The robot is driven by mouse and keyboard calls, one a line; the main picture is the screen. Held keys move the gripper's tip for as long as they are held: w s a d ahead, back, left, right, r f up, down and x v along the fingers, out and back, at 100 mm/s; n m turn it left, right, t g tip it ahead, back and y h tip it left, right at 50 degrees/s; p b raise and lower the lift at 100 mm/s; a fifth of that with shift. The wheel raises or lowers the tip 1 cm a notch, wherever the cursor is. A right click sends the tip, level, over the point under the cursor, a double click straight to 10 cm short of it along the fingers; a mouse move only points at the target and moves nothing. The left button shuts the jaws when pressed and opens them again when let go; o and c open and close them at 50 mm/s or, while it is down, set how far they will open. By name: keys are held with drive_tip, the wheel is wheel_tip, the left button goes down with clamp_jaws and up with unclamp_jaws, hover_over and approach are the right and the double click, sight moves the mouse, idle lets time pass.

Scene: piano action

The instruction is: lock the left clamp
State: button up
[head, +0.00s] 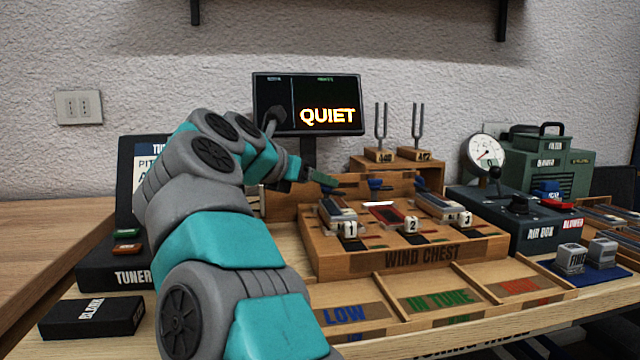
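The wooden wind chest (330,262) stands on the table, with numbered blocks 1 (349,230), 2 (412,225) and 3 (466,219) along its front. Small blue parts, which look like the clamps, stand along its back: the left one (328,187) behind block 1, a middle one (376,185) and a right one (420,182). My gripper (312,180) is at the back left of the chest, close beside the left blue part. I cannot tell whether they touch. The fingers are small and partly hidden, so their opening and the clamp's state are unclear.
A front tray (445,275) has sections marked LOW and IN TUNE and a red-marked one. The tuner (105,255) and a black box (92,317) are at left. The air box (515,215) is at right. A QUIET screen (308,104) and tuning forks (398,120) stand behind.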

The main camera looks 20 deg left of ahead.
drive_tip(key=v, duration=0.5)
